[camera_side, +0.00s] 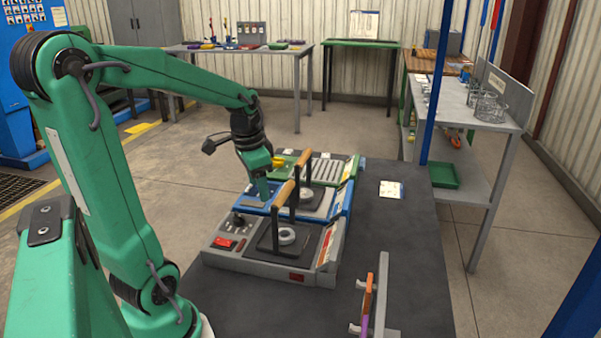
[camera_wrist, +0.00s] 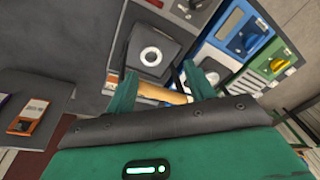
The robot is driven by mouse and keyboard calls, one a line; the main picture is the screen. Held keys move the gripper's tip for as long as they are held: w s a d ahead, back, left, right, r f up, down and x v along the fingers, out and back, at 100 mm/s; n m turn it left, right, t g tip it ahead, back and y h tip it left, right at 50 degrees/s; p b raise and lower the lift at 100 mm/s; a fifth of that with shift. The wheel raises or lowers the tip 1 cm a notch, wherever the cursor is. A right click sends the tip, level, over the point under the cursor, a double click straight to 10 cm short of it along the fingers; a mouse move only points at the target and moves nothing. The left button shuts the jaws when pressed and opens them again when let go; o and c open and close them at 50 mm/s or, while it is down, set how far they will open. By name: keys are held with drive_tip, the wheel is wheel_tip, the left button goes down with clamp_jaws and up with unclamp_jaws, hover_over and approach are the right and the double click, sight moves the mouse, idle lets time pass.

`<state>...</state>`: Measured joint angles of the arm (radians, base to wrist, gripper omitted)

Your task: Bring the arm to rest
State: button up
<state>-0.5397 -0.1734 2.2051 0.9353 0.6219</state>
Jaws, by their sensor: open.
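My gripper (camera_side: 262,192) is above the units on the dark table, beside a wooden handle (camera_side: 284,196), with its fingers pointing down. In the wrist view the fingers of my gripper (camera_wrist: 160,74) are apart. A wooden handle (camera_wrist: 160,94) shows between them there; I cannot tell whether they touch it. My arm is raised and bent, reaching from the left over the units. The grey unit (camera_side: 225,262) in front has a dark plate with a pale ring (camera_side: 287,236) and red parts. The ring also shows in the wrist view (camera_wrist: 151,56).
A blue unit (camera_side: 340,207) and a green unit (camera_side: 347,170) stand behind the grey one. A second wooden handle (camera_side: 305,161) stands upright there. A rack (camera_side: 382,290) with orange and purple pieces stands at front right. The dark table (camera_side: 405,235) has bare room on the right.

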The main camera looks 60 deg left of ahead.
drive_tip(key=s+d+r+t, duration=0.2)
drive_tip(key=d, duration=0.6)
drive_tip(key=s+d+r+n+t+h, duration=0.1)
drive_tip(key=s+d+r, duration=0.1)
drive_tip(key=d, duration=0.6)
drive_tip(key=shift+s+d+t, duration=0.35)
drive_tip(key=shift+s+t, duration=0.05)
drive_tip(key=shift+s, duration=0.25)
